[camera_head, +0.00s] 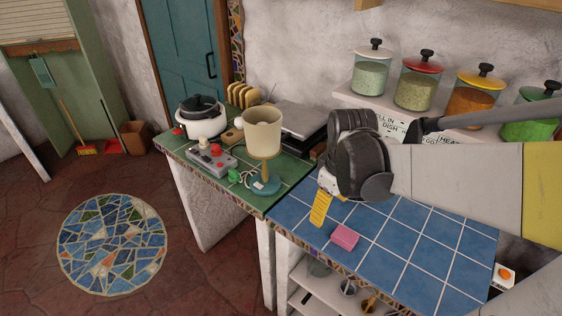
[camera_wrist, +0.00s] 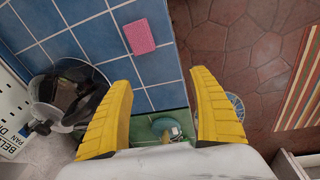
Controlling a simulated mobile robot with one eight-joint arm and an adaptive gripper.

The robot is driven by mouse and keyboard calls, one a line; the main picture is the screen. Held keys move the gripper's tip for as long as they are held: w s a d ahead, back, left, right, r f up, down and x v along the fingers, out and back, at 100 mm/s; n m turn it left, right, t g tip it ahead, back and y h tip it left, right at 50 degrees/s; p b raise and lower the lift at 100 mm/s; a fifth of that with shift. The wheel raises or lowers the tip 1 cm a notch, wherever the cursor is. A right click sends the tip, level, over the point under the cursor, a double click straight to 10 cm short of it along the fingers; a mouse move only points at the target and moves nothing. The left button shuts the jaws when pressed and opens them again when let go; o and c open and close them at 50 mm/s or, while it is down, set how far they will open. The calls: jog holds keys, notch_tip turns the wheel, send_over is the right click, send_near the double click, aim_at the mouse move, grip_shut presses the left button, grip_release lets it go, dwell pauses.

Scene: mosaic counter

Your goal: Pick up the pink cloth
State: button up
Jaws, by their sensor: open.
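The pink cloth (camera_head: 344,236) is a small block-like piece lying flat on the blue tiled counter (camera_head: 395,240), near its front edge. It also shows in the wrist view (camera_wrist: 139,36), above and between the yellow fingers, a little nearer the left one. My gripper (camera_head: 320,210) hangs over the counter to the upper left of the cloth, apart from it. In the wrist view my gripper (camera_wrist: 165,85) has its two yellow fingers spread wide with nothing between them. In the head view only one yellow finger shows clearly.
Jars (camera_head: 418,85) line the shelf behind my arm. Blue tiles around the cloth are clear. Open floor lies beyond the counter's front edge.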

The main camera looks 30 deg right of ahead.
jog(key=s+d+f+n+g, duration=0.1)
jog(key=s+d+f, duration=0.15)
jog(key=d, duration=0.35)
jog(key=b, duration=0.2)
send_over(346, 235)
jog(key=shift+g+y, duration=0.3)
jog(key=shift+y, duration=0.1)
jog(key=f, duration=0.5)
jog(key=shift+w+f, duration=0.15)
jog(key=shift+w, duration=0.05)
notch_tip(346, 235, down, 6)
jog(key=shift+f+b, duration=0.1)
jog(key=shift+b, duration=1.15)
jog(key=shift+s, duration=0.1)
jog(key=c, duration=1.2)
